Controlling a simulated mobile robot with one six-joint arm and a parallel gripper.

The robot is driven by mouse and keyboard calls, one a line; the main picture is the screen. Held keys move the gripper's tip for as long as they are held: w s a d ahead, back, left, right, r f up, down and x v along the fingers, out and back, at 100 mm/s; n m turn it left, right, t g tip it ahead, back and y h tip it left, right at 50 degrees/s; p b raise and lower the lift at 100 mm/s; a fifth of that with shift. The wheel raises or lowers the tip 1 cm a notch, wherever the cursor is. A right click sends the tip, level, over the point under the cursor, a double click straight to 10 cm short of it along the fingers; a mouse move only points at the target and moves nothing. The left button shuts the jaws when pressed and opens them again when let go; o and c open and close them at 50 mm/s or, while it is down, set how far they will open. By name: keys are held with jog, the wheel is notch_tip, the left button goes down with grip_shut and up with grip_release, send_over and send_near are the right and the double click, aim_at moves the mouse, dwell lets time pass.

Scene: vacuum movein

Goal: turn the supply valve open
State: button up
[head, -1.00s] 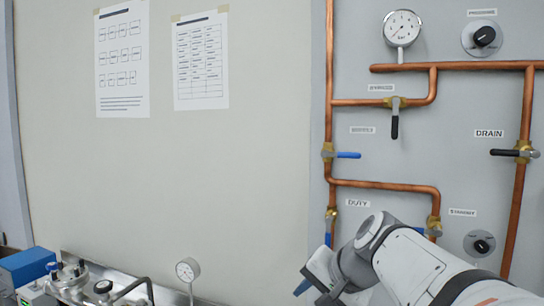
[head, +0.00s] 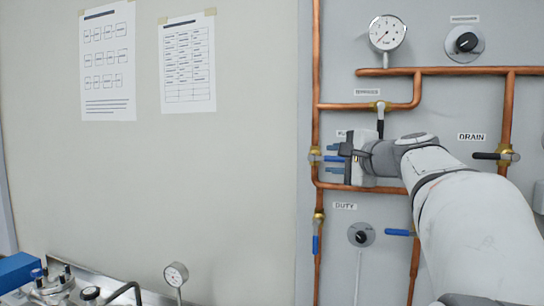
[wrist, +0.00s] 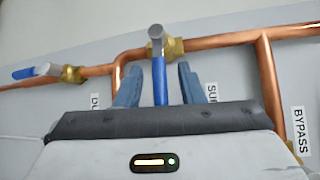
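The supply valve (head: 315,156) is a brass body on the left vertical copper pipe. Its blue lever (head: 328,159) points right, across the pipe. My gripper (head: 334,160) is at this lever in the head view and hides part of its label. In the wrist view the supply valve (wrist: 166,46) is ahead, and its blue lever (wrist: 160,80) lies between the two blue-grey fingers of my gripper (wrist: 160,86). The fingers are open, with a gap on each side of the lever. The label beside it is partly hidden.
Below is the duty valve (head: 317,238), lever down, also in the wrist view (wrist: 40,71). The bypass valve (head: 381,108) is above, handle down. The drain valve (head: 495,155) is right. Copper pipes, a gauge (head: 387,32) and knobs surround my arm.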

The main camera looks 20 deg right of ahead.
jog(key=shift+w+a+f, duration=0.1)
jog(key=shift+w, duration=0.45)
grip_shut()
jog(key=shift+a, duration=0.1)
